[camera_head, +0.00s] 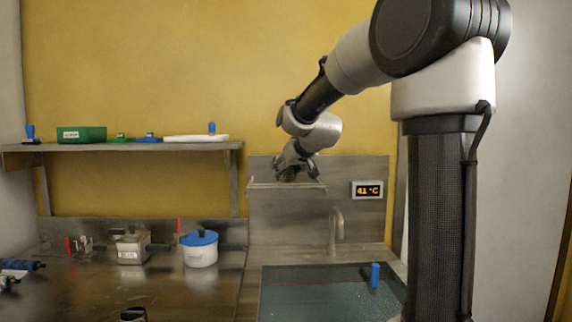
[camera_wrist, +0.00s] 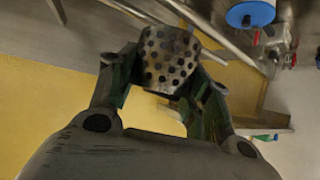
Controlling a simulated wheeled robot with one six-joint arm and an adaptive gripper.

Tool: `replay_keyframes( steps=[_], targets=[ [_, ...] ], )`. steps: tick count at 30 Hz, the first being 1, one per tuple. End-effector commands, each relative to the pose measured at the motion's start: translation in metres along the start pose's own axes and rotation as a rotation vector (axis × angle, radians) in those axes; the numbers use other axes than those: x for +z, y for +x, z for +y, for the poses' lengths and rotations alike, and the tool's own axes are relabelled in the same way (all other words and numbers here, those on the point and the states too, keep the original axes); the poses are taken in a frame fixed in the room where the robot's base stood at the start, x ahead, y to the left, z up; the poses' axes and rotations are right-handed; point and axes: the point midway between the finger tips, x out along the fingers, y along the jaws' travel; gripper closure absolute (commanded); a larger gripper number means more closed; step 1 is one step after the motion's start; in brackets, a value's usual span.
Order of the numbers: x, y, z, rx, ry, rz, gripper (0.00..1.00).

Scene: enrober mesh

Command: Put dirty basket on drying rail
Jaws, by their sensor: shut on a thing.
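My gripper (camera_head: 297,168) is at the back wall, over the narrow metal drying rail (camera_head: 262,184) above the sink. In the wrist view my gripper (camera_wrist: 163,88) is shut on the dirty basket (camera_wrist: 168,60), a small brownish metal piece with rows of dark holes. The basket sits between both fingers. In the head view the basket is small and dark, mostly hidden by the fingers, just above or at the rail. I cannot tell whether it touches the rail.
A water-filled sink (camera_head: 320,297) with a blue-handled item (camera_head: 375,275) and a tap (camera_head: 336,228) lies below. A temperature display (camera_head: 367,190) is right of the rail. A blue-lidded pot (camera_head: 200,250) stands on the counter. A shelf (camera_head: 150,147) holds a green bin (camera_head: 82,135).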

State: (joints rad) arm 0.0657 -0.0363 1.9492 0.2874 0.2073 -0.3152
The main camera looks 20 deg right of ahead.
Motion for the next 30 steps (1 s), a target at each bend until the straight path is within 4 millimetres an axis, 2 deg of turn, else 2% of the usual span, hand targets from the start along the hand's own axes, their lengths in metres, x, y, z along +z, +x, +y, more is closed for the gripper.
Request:
replay_keyframes(
  steps=[29,30],
  targets=[
    [0.01,0.006,0.0,-0.001,0.001,0.0,0.79],
    [0.01,0.006,0.0,-0.001,0.0,0.0,0.46]
  ],
)
